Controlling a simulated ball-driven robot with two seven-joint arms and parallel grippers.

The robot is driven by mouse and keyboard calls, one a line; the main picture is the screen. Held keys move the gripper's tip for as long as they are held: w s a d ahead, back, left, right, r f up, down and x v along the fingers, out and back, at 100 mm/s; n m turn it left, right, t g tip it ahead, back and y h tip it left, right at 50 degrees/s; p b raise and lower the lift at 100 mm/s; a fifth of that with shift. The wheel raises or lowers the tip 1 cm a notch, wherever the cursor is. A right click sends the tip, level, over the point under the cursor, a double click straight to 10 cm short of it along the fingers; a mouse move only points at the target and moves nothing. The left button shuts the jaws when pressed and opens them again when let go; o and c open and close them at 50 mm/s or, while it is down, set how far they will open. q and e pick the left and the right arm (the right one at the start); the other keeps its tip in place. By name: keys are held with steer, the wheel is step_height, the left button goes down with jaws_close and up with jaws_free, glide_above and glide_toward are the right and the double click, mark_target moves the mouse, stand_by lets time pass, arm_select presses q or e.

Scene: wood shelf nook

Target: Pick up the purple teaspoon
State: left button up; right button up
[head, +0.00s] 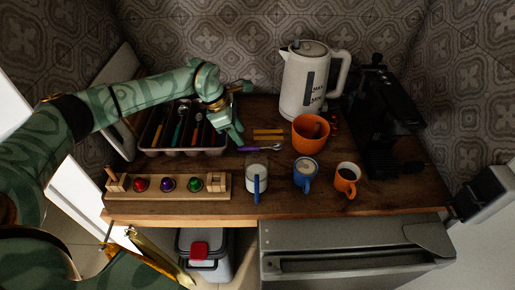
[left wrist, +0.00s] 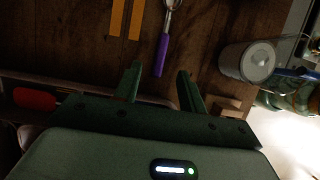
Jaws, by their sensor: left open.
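The purple teaspoon (head: 252,148) lies on the wooden counter (head: 200,212), right of the cutlery tray, its metal bowl pointing right in the head view. In the left wrist view its purple handle (left wrist: 161,55) points down toward my jaws and its bowl lies near the top edge. My left gripper (head: 236,136) is just left of the handle end, and its jaws (left wrist: 158,72) are open with nothing held. The handle end lies between the two fingertips in the left wrist picture; I cannot tell the height gap.
The cutlery tray (head: 146,140) is left of the gripper. Two orange-brown sticks (head: 268,135) lie just behind the spoon. A white cup (head: 257,176), a blue mug (head: 305,173) and an orange pot (head: 310,135) stand nearby. A wooden rack (head: 150,192) with coloured balls is in front.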

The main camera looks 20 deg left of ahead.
mark_target(248, 146)
arm_select(q)
steer(key=b+x, duration=0.1)
steer(key=x, duration=0.4)
steer(key=shift+a+f, duration=0.1)
steer(key=shift+s, duration=0.1)
jaws_close()
steer(key=shift+r, duration=0.2)
